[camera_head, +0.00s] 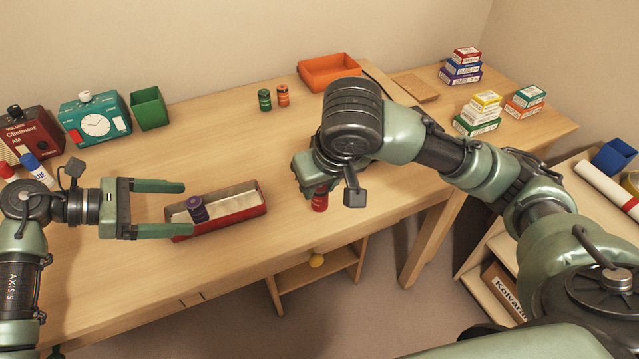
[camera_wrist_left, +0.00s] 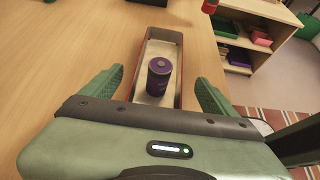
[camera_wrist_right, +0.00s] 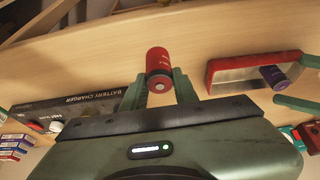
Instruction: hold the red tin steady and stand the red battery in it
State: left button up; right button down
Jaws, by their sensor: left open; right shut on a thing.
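The red tin (camera_head: 240,214) is a long open box on the desk with a pale inside. A purple battery (camera_head: 197,209) stands in its left part. My left gripper (camera_head: 184,208) is open, its fingers on either side of the tin's left end; the left wrist view shows the tin (camera_wrist_left: 176,36) and purple battery (camera_wrist_left: 159,76) between the fingers. My right gripper (camera_wrist_right: 160,84) is shut on the red battery (camera_wrist_right: 158,62), which also shows below the gripper in the head view (camera_head: 320,199), right of the tin. Whether it touches the desk is unclear.
A green battery (camera_head: 264,100) and an orange battery (camera_head: 283,96) stand at the back, near an orange tray (camera_head: 329,70) and a green bin (camera_head: 149,108). A battery charger box (camera_wrist_right: 75,108) lies near my right gripper. Small boxes (camera_head: 477,113) are stacked at right.

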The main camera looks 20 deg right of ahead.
aim_at(213, 216)
pick_arm(q)
jog(key=x, duration=0.3)
jog(key=shift+r, duration=0.1)
pick_arm(e)
jog(key=shift+r, duration=0.2)
pick_arm(q)
jog(key=shift+f+b+x, duration=0.25)
jog(key=shift+b+x, duration=0.55)
jog(key=shift+x, duration=0.4)
pick_arm(e)
jog(key=shift+f, duration=0.9)
pick_arm(q)
jog(key=shift+b+x, duration=0.5)
jog(key=shift+x, duration=0.3)
pick_arm(e)
jog(key=shift+f, duration=0.5)
pick_arm(q)
jog(key=shift+d+r, duration=0.1)
jog(key=shift+r, duration=0.05)
jog(key=c, duration=1)
